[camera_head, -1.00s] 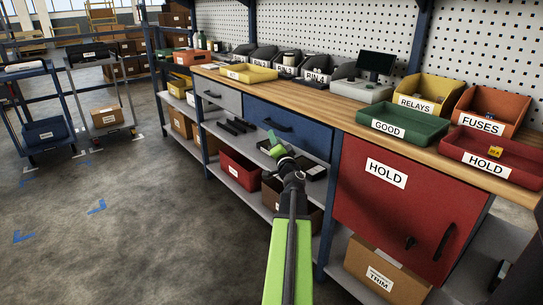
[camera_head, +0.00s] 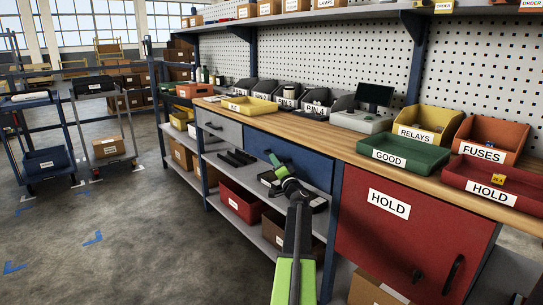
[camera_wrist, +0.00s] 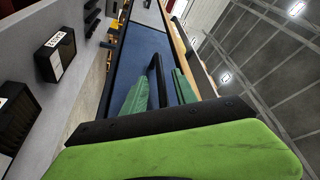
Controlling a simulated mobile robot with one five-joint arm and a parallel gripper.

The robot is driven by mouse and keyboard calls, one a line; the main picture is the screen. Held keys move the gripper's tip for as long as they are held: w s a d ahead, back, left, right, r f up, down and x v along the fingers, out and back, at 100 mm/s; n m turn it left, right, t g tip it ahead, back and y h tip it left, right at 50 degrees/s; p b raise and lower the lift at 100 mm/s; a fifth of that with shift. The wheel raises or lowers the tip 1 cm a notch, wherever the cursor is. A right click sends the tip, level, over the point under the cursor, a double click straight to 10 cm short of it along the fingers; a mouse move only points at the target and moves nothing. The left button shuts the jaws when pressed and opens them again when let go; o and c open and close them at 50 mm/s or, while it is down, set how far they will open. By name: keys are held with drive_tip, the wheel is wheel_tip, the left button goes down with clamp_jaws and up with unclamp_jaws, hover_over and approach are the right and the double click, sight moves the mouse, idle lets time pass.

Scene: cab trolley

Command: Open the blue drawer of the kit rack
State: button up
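The blue drawer (camera_head: 312,170) is in the bench under the wooden top, right of a grey drawer, and looks shut. Its front also fills the middle of the wrist view (camera_wrist: 150,42). Its black bar handle (camera_wrist: 154,68) runs lengthwise there. My gripper (camera_head: 271,157) is at the drawer front in the head view and hides part of the handle. In the wrist view its two green fingers (camera_wrist: 160,80) are apart, one on each side of the handle. I cannot tell whether either finger touches it.
A grey drawer (camera_head: 219,128) is to the left and a red HOLD door (camera_head: 385,245) to the right. A shelf with dark items and a red bin (camera_head: 240,203) lie below. Trays, including a green GOOD tray (camera_head: 405,156), stand on the worktop (camera_head: 300,133).

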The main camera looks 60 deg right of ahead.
drive_tip(key=x, duration=0.4)
drive_tip(key=shift+w+d+r+p, duration=0.1)
drive_tip(key=shift+w+d+p, duration=0.05)
drive_tip(key=shift+w+p, duration=0.15)
clamp_jaws()
idle(1.1)
